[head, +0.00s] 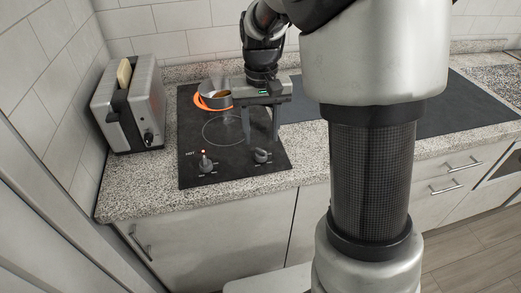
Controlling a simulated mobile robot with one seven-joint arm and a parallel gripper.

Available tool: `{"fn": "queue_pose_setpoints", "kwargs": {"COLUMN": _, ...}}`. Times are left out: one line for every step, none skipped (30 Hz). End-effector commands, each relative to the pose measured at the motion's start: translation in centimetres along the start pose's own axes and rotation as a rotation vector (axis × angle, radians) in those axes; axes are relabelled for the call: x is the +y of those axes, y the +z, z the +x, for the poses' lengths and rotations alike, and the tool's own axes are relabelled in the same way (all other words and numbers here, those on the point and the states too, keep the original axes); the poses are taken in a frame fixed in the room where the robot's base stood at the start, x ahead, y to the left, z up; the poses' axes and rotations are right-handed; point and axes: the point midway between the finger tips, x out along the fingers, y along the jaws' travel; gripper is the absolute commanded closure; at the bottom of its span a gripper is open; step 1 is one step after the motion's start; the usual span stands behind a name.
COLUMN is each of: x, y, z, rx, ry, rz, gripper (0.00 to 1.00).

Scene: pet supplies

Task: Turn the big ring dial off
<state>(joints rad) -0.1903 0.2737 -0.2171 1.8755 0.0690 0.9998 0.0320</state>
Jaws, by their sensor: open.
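A black cooktop (188,130) is set in the speckled counter. It has two dials near its front edge: a left dial (206,166) with a red light lit above it, and a right dial (262,156). I cannot read which ring each dial belongs to. The front ring (212,139) is a bare, unlit outline. My gripper (261,137) points down with its fingers apart and empty, above and behind the right dial; contact is not visible.
A metal toaster (134,102) with a bread slice stands left of the cooktop by the wall. A dark panel (450,108) lies on the counter to the right.

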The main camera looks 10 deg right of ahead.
Motion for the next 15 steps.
{"fn": "queue_pose_setpoints", "kwargs": {"x": 0.0, "y": 0.1, "z": 1.4, "rx": -0.005, "ry": 0.001, "rz": 0.0, "gripper": 0.55}}
{"fn": "queue_pose_setpoints", "kwargs": {"x": 0.0, "y": 0.1, "z": 2.0, "rx": -0.004, "ry": 0.0, "rz": 0.0, "gripper": 0.55}}
{"fn": "queue_pose_setpoints", "kwargs": {"x": 0.0, "y": 0.1, "z": 2.7, "rx": -0.004, "ry": 0.0, "rz": -0.001, "gripper": 0.55}}
{"fn": "queue_pose_setpoints", "kwargs": {"x": 0.0, "y": 0.1, "z": 3.2, "rx": -0.004, "ry": 0.0, "rz": -0.001, "gripper": 0.55}}
{"fn": "queue_pose_setpoints", "kwargs": {"x": 0.0, "y": 0.1, "z": 3.6, "rx": -0.003, "ry": 0.0, "rz": -0.001, "gripper": 0.55}}
{"fn": "queue_pose_setpoints", "kwargs": {"x": 0.0, "y": 0.1, "z": 4.2, "rx": -0.003, "ry": 0.0, "rz": -0.001, "gripper": 0.55}}
{"fn": "queue_pose_setpoints", "kwargs": {"x": 0.0, "y": 0.0, "z": 4.5, "rx": -0.002, "ry": 0.0, "rz": -0.001, "gripper": 0.55}}
{"fn": "queue_pose_setpoints", "kwargs": {"x": 0.0, "y": 0.0, "z": 4.8, "rx": -0.001, "ry": 0.0, "rz": -0.001, "gripper": 0.55}}
{"fn": "queue_pose_setpoints", "kwargs": {"x": 0.0, "y": 0.0, "z": 5.2, "rx": -0.001, "ry": 0.0, "rz": -0.001, "gripper": 0.55}}
{"fn": "queue_pose_setpoints", "kwargs": {"x": 0.0, "y": 0.0, "z": 5.4, "rx": -0.002, "ry": 0.0, "rz": -0.001, "gripper": 0.55}}
{"fn": "queue_pose_setpoints", "kwargs": {"x": 0.0, "y": 0.0, "z": 5.6, "rx": -0.001, "ry": 0.0, "rz": -0.001, "gripper": 0.55}}
{"fn": "queue_pose_setpoints", "kwargs": {"x": 0.0, "y": 0.0, "z": 5.8, "rx": -0.001, "ry": 0.0, "rz": 0.0, "gripper": 0.55}}
{"fn": "queue_pose_setpoints", "kwargs": {"x": 0.0, "y": 0.0, "z": 5.9, "rx": -0.001, "ry": 0.0, "rz": 0.0, "gripper": 0.55}}
{"fn": "queue_pose_setpoints", "kwargs": {"x": 0.0, "y": 0.0, "z": 6.0, "rx": 0.0, "ry": 0.0, "rz": 0.0, "gripper": 0.55}}
{"fn": "queue_pose_setpoints", "kwargs": {"x": 0.0, "y": 0.0, "z": 6.0, "rx": 0.0, "ry": 0.0, "rz": 0.0, "gripper": 0.55}}
